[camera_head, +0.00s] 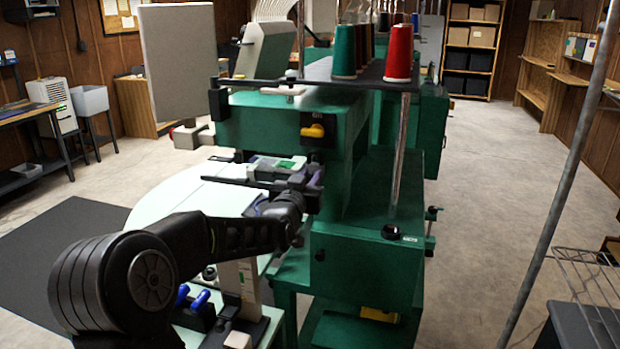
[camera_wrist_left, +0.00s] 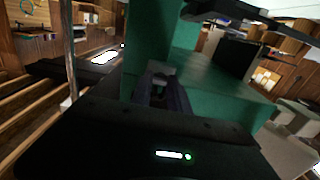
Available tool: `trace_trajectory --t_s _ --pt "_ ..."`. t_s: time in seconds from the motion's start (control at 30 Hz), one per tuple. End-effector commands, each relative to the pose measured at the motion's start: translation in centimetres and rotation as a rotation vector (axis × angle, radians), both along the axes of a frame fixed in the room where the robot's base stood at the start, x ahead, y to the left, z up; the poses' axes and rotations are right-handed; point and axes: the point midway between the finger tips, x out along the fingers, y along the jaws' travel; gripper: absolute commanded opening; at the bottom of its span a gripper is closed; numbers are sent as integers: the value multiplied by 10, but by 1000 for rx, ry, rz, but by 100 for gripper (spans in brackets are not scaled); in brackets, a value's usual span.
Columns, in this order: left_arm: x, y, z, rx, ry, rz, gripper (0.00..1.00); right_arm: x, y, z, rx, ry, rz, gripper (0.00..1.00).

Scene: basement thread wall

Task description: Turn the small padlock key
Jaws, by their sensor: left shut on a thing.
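My left arm comes in from the left in the head view, and its gripper (camera_head: 314,180) is at the front of the green machine (camera_head: 345,205), below the yellow knob. In the left wrist view the two dark fingers (camera_wrist_left: 165,86) are close together against the green housing (camera_wrist_left: 205,85). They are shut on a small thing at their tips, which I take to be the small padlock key. Its shape and any padlock are mostly hidden by the fingers. My right gripper is not in view.
A yellow knob (camera_head: 313,131) on a black plate sits above my gripper. Green and red thread cones (camera_head: 399,54) stand on top of the machine. A pale table (camera_head: 165,190) is left of it. A grey pole (camera_head: 570,165) stands at right; the floor (camera_head: 475,190) between is clear.

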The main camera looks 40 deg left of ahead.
Motion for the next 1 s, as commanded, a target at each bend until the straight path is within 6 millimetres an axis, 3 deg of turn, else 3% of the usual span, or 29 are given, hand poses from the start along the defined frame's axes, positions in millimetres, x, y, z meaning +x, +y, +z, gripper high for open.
trace_trajectory --t_s 0.57,1.0 --pt "0 -1 -3 86 30 -1 0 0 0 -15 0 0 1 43" --pt "1 -2 -3 407 140 -1 0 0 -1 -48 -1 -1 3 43"
